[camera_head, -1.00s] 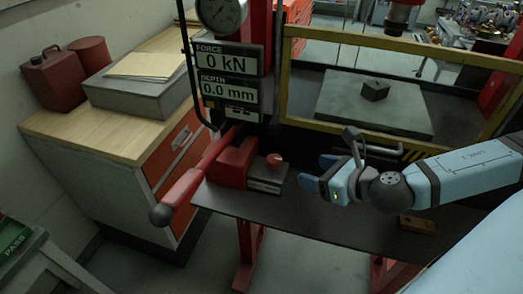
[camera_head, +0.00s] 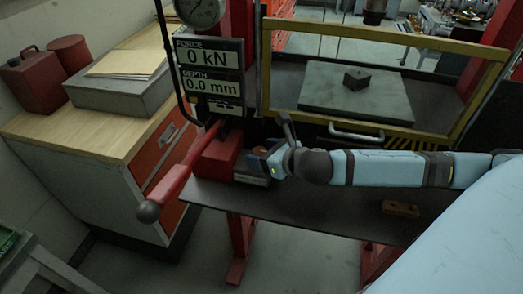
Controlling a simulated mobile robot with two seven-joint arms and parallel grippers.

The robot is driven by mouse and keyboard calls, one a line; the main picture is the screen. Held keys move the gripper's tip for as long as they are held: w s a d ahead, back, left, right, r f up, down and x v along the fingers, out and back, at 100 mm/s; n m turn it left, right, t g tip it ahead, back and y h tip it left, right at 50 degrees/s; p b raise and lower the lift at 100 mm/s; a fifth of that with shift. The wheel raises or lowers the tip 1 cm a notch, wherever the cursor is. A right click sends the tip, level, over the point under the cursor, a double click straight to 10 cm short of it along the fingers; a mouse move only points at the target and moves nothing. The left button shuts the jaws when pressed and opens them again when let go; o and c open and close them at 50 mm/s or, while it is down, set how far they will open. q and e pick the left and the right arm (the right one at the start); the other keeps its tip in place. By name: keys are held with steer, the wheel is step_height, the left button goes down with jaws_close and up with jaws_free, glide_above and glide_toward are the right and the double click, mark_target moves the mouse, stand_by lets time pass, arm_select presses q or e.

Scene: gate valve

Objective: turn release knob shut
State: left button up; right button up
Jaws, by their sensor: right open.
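The red pump body (camera_head: 215,158) sits on the dark bench shelf, with a long red lever (camera_head: 180,175) ending in a dark ball at lower left. A grey valve block (camera_head: 251,180) is at the pump's right end. The red release knob on that block is now hidden behind my right gripper (camera_head: 258,160). The gripper comes in from the right, with its fingers around or just beside where the knob stands; I cannot tell if it touches. Its jaws are open. My left gripper is not in view.
The display panel (camera_head: 209,70) reads 0 kN and 0.0 mm. A yellow-framed guard (camera_head: 440,50) with a handle stands behind my right arm. A small wooden block (camera_head: 401,208) lies on the dark shelf (camera_head: 310,208). A wooden-topped cabinet (camera_head: 75,135) stands left.

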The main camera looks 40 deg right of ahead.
steer(key=shift+w+a+f, duration=0.15)
steer(key=shift+w, duration=0.2)
steer(key=shift+c, duration=0.5)
